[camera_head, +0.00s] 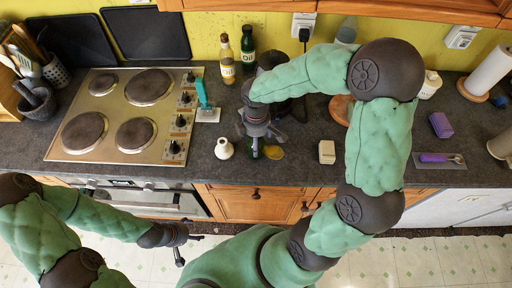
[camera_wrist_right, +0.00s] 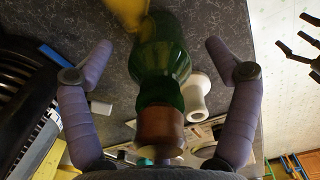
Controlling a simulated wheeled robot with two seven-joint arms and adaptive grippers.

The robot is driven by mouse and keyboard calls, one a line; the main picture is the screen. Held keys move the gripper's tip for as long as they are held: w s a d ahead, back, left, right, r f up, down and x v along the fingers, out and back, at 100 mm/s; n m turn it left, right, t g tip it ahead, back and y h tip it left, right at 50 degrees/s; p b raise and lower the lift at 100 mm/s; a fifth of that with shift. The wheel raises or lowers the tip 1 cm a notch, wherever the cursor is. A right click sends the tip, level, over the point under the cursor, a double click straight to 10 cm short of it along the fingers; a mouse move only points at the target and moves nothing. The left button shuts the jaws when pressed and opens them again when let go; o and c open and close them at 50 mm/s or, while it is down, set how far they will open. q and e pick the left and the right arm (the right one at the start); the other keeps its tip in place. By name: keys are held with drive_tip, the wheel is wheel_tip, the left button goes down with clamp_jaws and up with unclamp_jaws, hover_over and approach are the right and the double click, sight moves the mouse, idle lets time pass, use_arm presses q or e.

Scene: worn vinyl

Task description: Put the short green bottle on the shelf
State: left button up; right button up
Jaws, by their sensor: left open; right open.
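The short green bottle (camera_wrist_right: 163,62) with a brown cap (camera_wrist_right: 163,128) shows in the right wrist view, between the two spread fingers of my right gripper (camera_wrist_right: 158,62). The fingers are open and apart from its sides. In the head view my right gripper (camera_head: 257,140) points down over the counter's front part and hides most of the bottle. My left gripper (camera_head: 180,240) is open and empty in front of the counter, below its edge. A wooden shelf or cabinet edge (camera_head: 440,10) runs along the top of the head view; its inside is hidden.
A white vase (camera_head: 224,149) and a yellow object (camera_head: 273,152) stand close to my right gripper. A cream block (camera_head: 327,152) lies to the right.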

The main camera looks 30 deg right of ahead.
drive_tip(key=shift+f, duration=0.6)
drive_tip(key=c, duration=1.7)
drive_tip(key=shift+r, duration=0.1)
drive_tip(key=shift+w+r, duration=0.1)
drive_tip(key=shift+r, duration=0.35)
wheel_tip(320, 180, up, 2)
drive_tip(key=shift+r+p, duration=0.1)
drive_tip(key=shift+p, duration=0.3)
drive_tip(key=s+a+r+p, duration=0.2)
drive_tip(key=s+a+r, duration=0.7)
drive_tip(key=s+a, duration=0.1)
drive_tip(key=shift+r, duration=0.4)
